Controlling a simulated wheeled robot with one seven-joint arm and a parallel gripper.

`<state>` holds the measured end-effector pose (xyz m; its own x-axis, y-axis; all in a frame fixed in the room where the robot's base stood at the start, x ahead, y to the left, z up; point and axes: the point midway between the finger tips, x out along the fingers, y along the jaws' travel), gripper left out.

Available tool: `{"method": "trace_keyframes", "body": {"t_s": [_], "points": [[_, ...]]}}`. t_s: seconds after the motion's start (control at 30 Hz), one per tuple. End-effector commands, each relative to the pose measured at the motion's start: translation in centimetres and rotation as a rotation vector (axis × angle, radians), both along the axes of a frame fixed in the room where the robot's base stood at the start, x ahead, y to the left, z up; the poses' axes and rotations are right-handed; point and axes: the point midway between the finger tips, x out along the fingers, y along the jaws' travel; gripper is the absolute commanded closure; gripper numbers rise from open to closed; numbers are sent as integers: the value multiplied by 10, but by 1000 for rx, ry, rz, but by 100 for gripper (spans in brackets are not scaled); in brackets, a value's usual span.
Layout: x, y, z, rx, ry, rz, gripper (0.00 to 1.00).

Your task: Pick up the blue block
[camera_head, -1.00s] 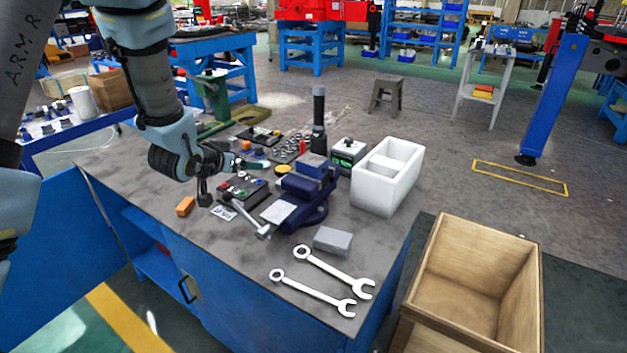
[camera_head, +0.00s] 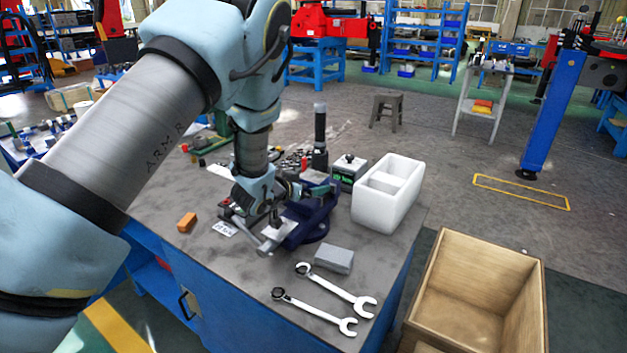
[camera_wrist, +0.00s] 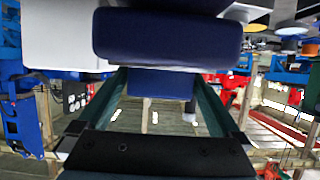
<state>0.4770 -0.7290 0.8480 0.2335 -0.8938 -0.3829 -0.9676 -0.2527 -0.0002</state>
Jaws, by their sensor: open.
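My gripper (camera_head: 308,190) is over the middle of the workbench, beside the dark blue vise (camera_head: 314,226) and partly in front of it. In the wrist view its two green fingers (camera_wrist: 162,84) are spread apart, with nothing clamped between them. A large dark blue rounded piece (camera_wrist: 168,38) fills the top middle of that view, with a smaller blue face below it, between the fingertips. I cannot tell whether these are the vise or a separate blue block. No separate blue block is clear in the head view, where my arm hides part of the bench.
An orange block (camera_head: 187,222), a grey block (camera_head: 333,259) and two wrenches (camera_head: 336,290) lie on the bench (camera_head: 222,268). A white divided bin (camera_head: 375,213) and a black upright cylinder (camera_head: 320,133) stand behind. A wooden crate (camera_head: 425,290) is at right.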

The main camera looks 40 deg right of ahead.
Motion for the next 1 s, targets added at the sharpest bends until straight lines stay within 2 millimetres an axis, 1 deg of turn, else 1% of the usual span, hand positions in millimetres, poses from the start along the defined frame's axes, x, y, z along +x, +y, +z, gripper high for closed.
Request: {"method": "trace_keyframes", "body": {"t_s": [0.03,0.1,0.2,0.47,1.0], "points": [[1,-7,1,1,-2,-3,0],[4,-15,-4,1,0,-1,0],[6,-22,-7,0,-1,1,0],[6,-23,-9,0,1,1,0],[6,-23,-9,0,1,1,61]]}}
